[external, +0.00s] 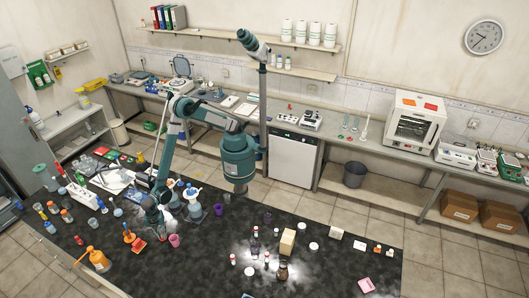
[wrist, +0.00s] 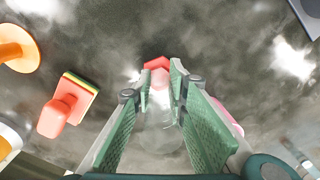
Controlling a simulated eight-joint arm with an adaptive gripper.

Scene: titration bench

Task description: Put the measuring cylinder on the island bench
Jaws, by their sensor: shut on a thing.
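My gripper (wrist: 161,78) has its green pads closed around a clear, see-through cylinder (wrist: 160,112), which looks like the measuring cylinder. A red angular piece (wrist: 157,63) shows at its far end, just beyond the fingertips. In the external view my gripper (external: 157,220) is low over the left part of the island bench (external: 335,265), a dark marbled top. The cylinder is too small and covered to make out clearly there. I cannot tell whether its end touches the bench top.
Near my gripper lie a red block with a yellow-green edge (wrist: 68,103), an orange round piece (wrist: 15,45) and a magenta cup (external: 174,240). Bottles and small boxes stand mid-bench, around a tan block (external: 287,242). The front right is mostly clear.

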